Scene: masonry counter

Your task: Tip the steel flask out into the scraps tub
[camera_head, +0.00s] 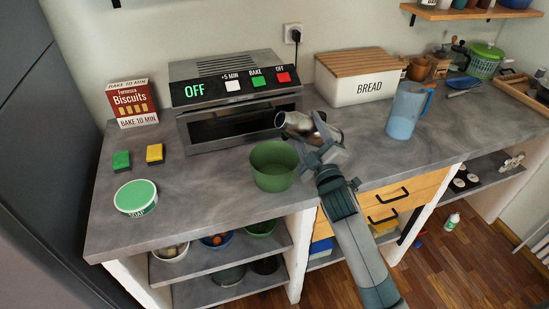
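The steel flask (303,122) is held above the counter, tipped well over on its side with its dark mouth toward the left. My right gripper (322,148) is shut on the flask, its arm coming in from the bottom right. A green open tub (273,178), which seems to be the scraps tub, stands on the counter below and left of the gripper. The flask's mouth appears over the tub's far side. I see no contents leaving the flask, and the tub's bottom is mostly hidden. My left gripper is not in view.
A toaster oven (240,132) stands close behind the tub. A bread box (355,92) and a blue jug (405,110) stand to the right. A biscuits box (133,103), two sponges (154,153) and a soap tub (135,197) are left.

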